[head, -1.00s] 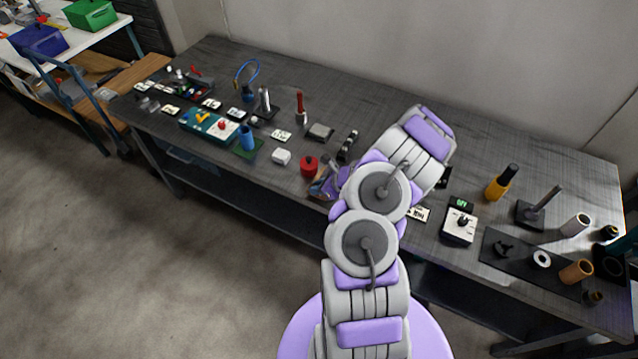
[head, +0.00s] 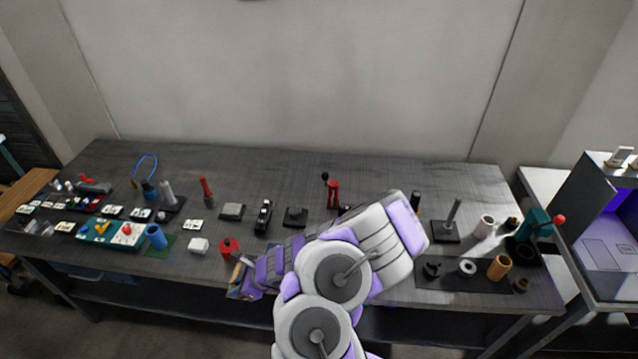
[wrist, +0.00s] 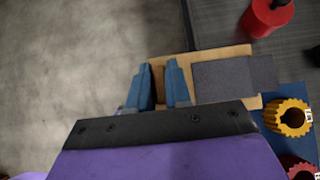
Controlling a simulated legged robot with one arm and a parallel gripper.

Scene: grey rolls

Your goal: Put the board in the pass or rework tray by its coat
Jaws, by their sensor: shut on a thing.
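My gripper (wrist: 160,86) has its blue fingers close together, shut on the left end of a flat tan board (wrist: 225,53) with a dark grey patch (wrist: 235,78) on it. In the wrist view the board reaches right from the fingers, beside the table's front edge. In the head view my arm hides most of the gripper, and only a little tan and blue shows left of its end, at the table's front edge. I cannot make out a coat on the board or a tray marked pass or rework.
A red knobbed pot (head: 229,248) stands close behind the gripper. A blue plate (wrist: 300,97) carries a yellow gear (wrist: 291,117) and a red one. A dark mat (head: 455,275) with rings lies right. A purple-lit booth (head: 610,225) stands beyond the table's right end.

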